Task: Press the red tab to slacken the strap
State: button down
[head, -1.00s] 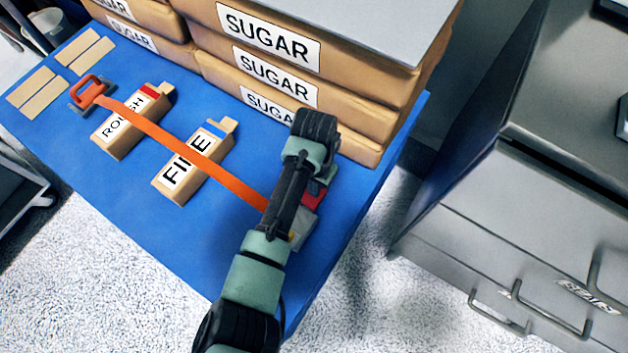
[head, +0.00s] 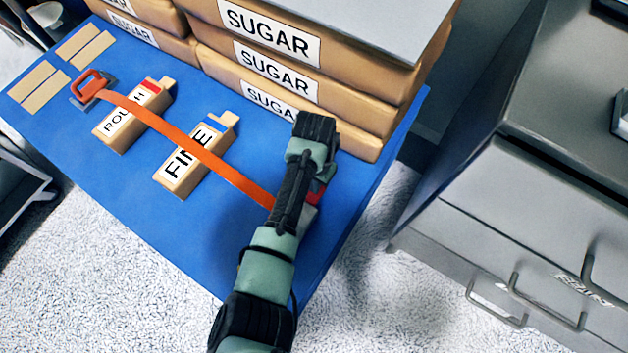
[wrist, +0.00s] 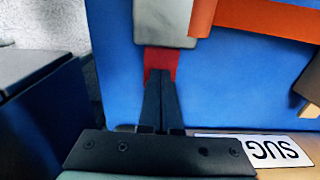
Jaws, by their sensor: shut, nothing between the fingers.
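The red tab (wrist: 160,57) juts from the end of a grey metal buckle (wrist: 165,22) in the wrist view. In the head view, a bit of the red tab (head: 316,194) shows beside my arm, which hides most of the buckle. The orange strap (head: 190,143) runs from there across the blue table to a red-orange clamp (head: 92,87) at the far left. My gripper (wrist: 160,76) is shut and empty, with its fingertips overlapping the red tab in the wrist view. I cannot tell whether they touch it.
The strap crosses two tan blocks, marked ROUGH (head: 125,125) and FINE (head: 185,170), on the blue table (head: 120,200). Stacked SUGAR bags (head: 300,75) stand close behind my gripper. A grey drawer cabinet (head: 500,220) stands to the right, past a gap.

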jog(key=shift+s+f, duration=0.15)
jog(key=shift+s, duration=0.05)
notch_tip(320, 180, up, 14)
jog(key=p, duration=0.8)
jog(key=shift+w+r, duration=0.15)
jog(key=shift+r, duration=0.05)
